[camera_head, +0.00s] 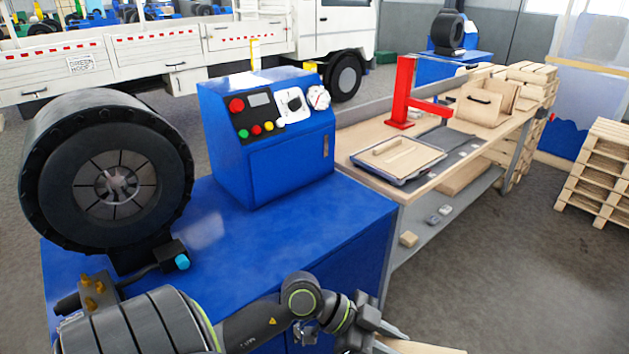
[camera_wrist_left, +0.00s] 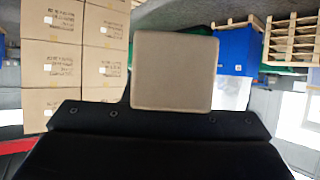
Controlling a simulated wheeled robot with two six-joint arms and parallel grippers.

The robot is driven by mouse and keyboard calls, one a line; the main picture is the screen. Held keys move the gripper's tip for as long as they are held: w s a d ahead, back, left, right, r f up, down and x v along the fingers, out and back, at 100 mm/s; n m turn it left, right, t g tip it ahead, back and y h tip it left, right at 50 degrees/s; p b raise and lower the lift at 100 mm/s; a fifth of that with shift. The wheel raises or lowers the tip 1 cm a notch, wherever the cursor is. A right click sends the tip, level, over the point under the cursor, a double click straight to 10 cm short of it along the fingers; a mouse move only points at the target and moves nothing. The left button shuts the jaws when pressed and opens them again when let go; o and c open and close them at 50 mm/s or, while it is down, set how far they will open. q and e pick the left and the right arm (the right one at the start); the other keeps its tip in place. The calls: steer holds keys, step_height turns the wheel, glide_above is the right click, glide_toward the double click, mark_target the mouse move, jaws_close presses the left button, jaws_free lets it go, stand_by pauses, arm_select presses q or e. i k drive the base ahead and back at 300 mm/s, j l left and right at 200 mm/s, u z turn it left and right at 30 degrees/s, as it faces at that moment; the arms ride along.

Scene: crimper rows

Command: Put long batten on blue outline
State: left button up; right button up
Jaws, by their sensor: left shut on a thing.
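My left gripper (camera_head: 388,338) is at the bottom edge of the head view, partly cut off, in front of the blue cabinet's right corner. It is shut on a pale wooden piece, which looks like the long batten (camera_head: 420,347); only a strip of it shows at the bottom edge. In the left wrist view the squarish tan face of the held batten (camera_wrist_left: 172,70) fills the middle, close to the camera. Its full length is hidden. I cannot make out a blue outline in either view. My right gripper is not in view.
A blue machine cabinet (camera_head: 240,235) with a control box (camera_head: 290,160) and a large black crimper head (camera_head: 110,185) stands at left. Behind it, a bench (camera_head: 360,135) carries a tray (camera_head: 415,177) with wood pieces and a red stand (camera_head: 403,95). Pallets (camera_head: 600,175) stand right; open floor lies between.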

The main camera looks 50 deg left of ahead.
mark_target(402, 155)
steer(key=i, duration=1.45)
steer(key=i+j+u, duration=0.1)
steer(key=i+u, duration=0.3)
steer(key=i+l+u, duration=0.1)
steer(key=i+u, duration=0.25)
steer(key=i, duration=0.2)
steer(key=i+l+u, duration=0.15)
steer(key=i+u, duration=0.45)
steer(key=u, duration=0.2)
steer(key=i+u, duration=0.15)
steer(key=u, duration=0.25)
steer(key=i+l+u, duration=0.1)
steer(key=u, duration=0.3)
steer(key=i+l+u, duration=0.15)
steer(key=u, duration=1.15)
steer(key=i+l, duration=0.05)
